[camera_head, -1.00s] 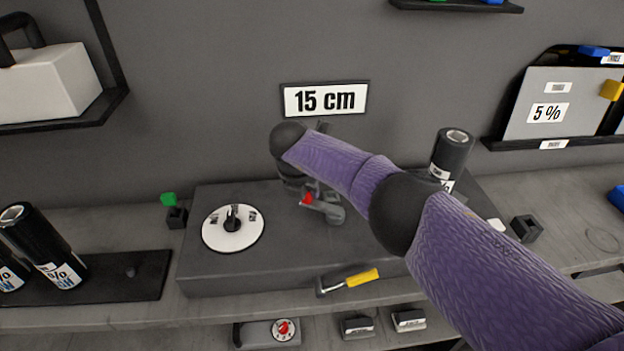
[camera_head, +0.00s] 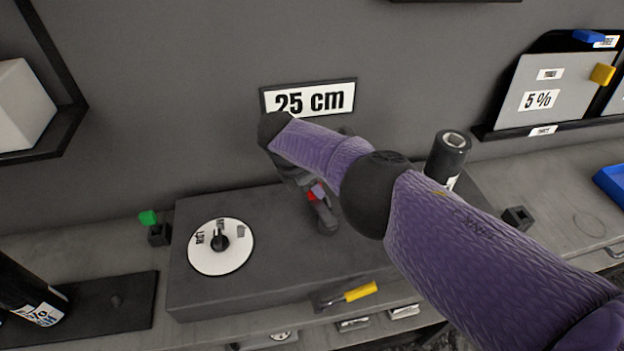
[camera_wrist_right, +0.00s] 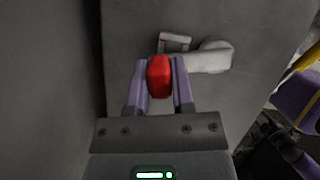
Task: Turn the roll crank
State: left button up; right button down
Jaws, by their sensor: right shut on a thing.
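The roll crank's red handle (camera_wrist_right: 159,76) sits between the two fingers of my right gripper (camera_wrist_right: 158,88), which is shut on it in the right wrist view. A grey crank arm (camera_wrist_right: 208,58) shows just beyond the handle. In the head view the right gripper (camera_head: 314,193) is at the crank on the dark bench block (camera_head: 280,275), partly hidden by my purple right arm. A bit of red shows there. The wall sign (camera_head: 310,98) reads "25 cm". My left gripper is not in view.
A white dial (camera_head: 220,246) lies on the block's left part. A yellow-handled tool (camera_head: 360,291) is at its front edge. A black roll (camera_head: 448,153) stands behind my right arm. Another black roll (camera_head: 28,295) is at the left. A green piece (camera_head: 148,217) sits on a small black holder.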

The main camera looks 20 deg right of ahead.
jog(key=shift+d+m, duration=0.2)
jog(key=shift+m, duration=0.1)
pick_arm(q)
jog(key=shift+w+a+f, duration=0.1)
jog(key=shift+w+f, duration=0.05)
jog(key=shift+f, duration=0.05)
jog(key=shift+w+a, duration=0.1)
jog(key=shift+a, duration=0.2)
pick_arm(e)
jog(key=shift+c, duration=2.4)
grip_release()
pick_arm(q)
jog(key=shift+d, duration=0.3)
